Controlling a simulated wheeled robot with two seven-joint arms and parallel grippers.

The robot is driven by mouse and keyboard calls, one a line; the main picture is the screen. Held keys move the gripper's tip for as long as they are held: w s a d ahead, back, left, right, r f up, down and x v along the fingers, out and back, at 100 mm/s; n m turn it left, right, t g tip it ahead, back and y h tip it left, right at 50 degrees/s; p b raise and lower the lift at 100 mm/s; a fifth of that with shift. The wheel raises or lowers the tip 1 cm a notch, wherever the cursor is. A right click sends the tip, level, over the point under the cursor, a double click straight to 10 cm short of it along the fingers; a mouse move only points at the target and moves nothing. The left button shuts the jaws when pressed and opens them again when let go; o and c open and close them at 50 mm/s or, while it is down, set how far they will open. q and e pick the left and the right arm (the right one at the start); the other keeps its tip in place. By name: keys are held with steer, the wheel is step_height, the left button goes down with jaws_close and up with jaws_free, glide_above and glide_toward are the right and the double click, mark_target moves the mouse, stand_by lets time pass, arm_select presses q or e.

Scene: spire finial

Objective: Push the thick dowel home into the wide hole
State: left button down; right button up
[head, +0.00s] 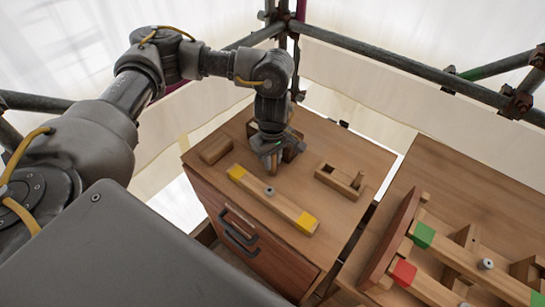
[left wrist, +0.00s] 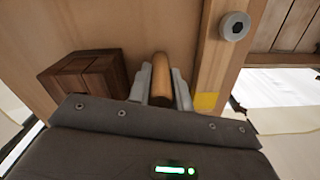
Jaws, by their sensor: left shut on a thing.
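My left gripper (head: 270,160) is low over the wooden cabinet top, behind the beam with yellow ends (head: 270,198). It is shut on a light wooden dowel (left wrist: 161,80), which shows between the two grey fingers in the left wrist view. The dowel's lower end is hidden, so I cannot tell whether it sits in a hole. No wide hole can be made out. My right gripper is not in view.
A dark wooden block (left wrist: 83,76) stands left of the dowel in the left wrist view. A small block (head: 215,150) and an open wooden box (head: 340,181) are on the cabinet. Beams with green (head: 424,235) and red (head: 404,272) patches lie on the right table.

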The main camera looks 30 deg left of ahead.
arm_select(q)
steer(key=shift+f, duration=0.25)
steer(key=c, duration=1.3)
jaws_free()
steer(key=shift+r, duration=0.1)
step_height(320, 180, up, 12)
steer(key=shift+r+b, duration=0.15)
steer(key=shift+b, duration=0.4)
